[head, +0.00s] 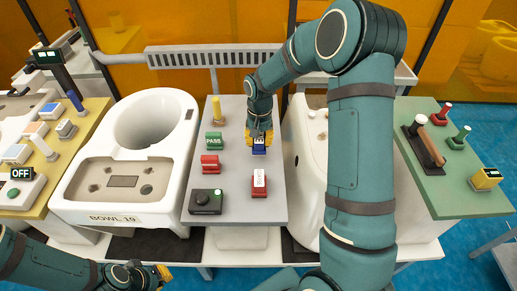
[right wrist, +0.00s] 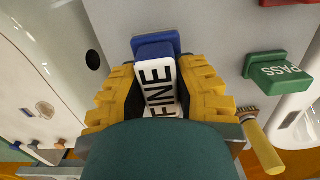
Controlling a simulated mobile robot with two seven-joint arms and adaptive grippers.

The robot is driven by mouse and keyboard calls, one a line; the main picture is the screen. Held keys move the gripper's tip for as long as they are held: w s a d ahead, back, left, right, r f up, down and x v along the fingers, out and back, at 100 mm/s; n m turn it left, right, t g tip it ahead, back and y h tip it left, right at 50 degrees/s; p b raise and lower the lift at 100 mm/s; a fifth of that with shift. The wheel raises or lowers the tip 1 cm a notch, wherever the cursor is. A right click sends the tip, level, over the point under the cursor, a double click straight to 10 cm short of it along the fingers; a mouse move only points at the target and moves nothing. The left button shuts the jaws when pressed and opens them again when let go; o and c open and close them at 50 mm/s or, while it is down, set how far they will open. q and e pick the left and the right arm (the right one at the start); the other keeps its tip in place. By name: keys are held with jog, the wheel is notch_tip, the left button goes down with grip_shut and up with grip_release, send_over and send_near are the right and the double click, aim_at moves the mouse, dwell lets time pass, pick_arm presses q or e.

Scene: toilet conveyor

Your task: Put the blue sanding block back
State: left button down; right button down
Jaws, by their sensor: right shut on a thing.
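The blue sanding block (head: 259,150) is at the upper right part of the grey panel between the two toilets. Its white face reads FINE in the right wrist view (right wrist: 162,92), with a blue end showing. My right gripper (head: 259,134) comes down from above and is shut on this block, yellow fingers on both sides. I cannot tell whether the block touches the panel. My left gripper (head: 162,273) is low at the left, apart from the block, in front of the left toilet; its fingers are partly cut off by the picture edge.
The grey panel (head: 234,172) also holds a green PASS block (head: 214,140), a red block (head: 209,162), a red-and-white block (head: 260,183), a yellow-handled brush (head: 216,110) and a black button box (head: 207,201). Toilets (head: 70,196) flank it. A green board (head: 457,180) stands right.

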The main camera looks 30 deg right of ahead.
aim_at(259, 148)
jog(key=shift+f+b, duration=0.3)
jog(key=shift+f, duration=1.6)
jog(key=shift+f, duration=0.1)
jog(key=c, duration=0.9)
grip_release()
jog(key=shift+o, duration=0.2)
jog(key=r, duration=0.4)
jog(key=r+p, duration=0.1)
jog(key=r, duration=0.3)
jog(key=r+p, duration=0.1)
jog(key=r, duration=0.3)
jog(key=shift+w+d+r, duration=0.1)
jog(key=shift+w+d, duration=0.15)
